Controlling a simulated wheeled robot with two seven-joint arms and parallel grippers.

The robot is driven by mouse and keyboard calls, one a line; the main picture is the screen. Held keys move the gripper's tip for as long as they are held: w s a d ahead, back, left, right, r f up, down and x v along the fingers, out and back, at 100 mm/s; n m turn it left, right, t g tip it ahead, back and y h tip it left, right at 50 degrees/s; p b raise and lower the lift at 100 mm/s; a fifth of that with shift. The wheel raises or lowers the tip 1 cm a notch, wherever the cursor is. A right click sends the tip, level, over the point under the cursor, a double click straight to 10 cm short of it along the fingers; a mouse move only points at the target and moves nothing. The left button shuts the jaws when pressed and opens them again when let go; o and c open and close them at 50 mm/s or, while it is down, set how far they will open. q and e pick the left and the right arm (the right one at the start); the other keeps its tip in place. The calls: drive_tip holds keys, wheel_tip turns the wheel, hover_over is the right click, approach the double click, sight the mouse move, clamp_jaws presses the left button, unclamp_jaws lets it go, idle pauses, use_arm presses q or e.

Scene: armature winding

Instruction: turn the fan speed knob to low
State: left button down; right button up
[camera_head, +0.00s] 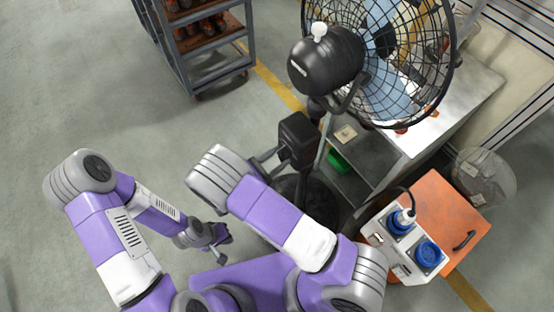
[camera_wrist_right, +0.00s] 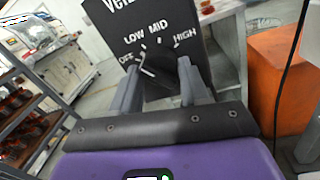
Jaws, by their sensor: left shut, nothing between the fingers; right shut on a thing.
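The fan speed knob (camera_wrist_right: 158,66) is dark and sits on a black control panel (camera_wrist_right: 118,18) marked OFF, LOW, MID and HIGH. White marks show around it; I cannot tell clearly which label it points to. My right gripper (camera_wrist_right: 160,82) is shut on the knob, with one finger on each side of it. In the head view, the black control box (camera_head: 297,138) is on the fan's stand, and my right gripper (camera_head: 268,158) reaches its left side, partly hidden by my arm. The fan (camera_head: 385,50) stands behind. My left gripper (camera_head: 220,238) is shut and empty, low and away from the fan.
A shelf cart (camera_head: 205,45) with dark parts stands at the back left. A metal table (camera_head: 440,120) is right of the fan. An orange cabinet (camera_head: 455,205) with a blue-socket box (camera_head: 412,258) and cable stands at the right. The floor at left is clear.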

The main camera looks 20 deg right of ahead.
use_arm(q)
drive_tip(key=shift+f+b, duration=0.5)
drive_tip(key=shift+f, duration=0.1)
use_arm(e)
drive_tip(key=shift+f+m, duration=0.1)
drive_tip(key=shift+m, duration=1.3)
use_arm(q)
drive_tip(key=shift+f, duration=0.1)
use_arm(e)
drive_tip(key=shift+m, duration=0.3)
drive_tip(key=o, duration=1)
drive_tip(key=shift+o, duration=0.2)
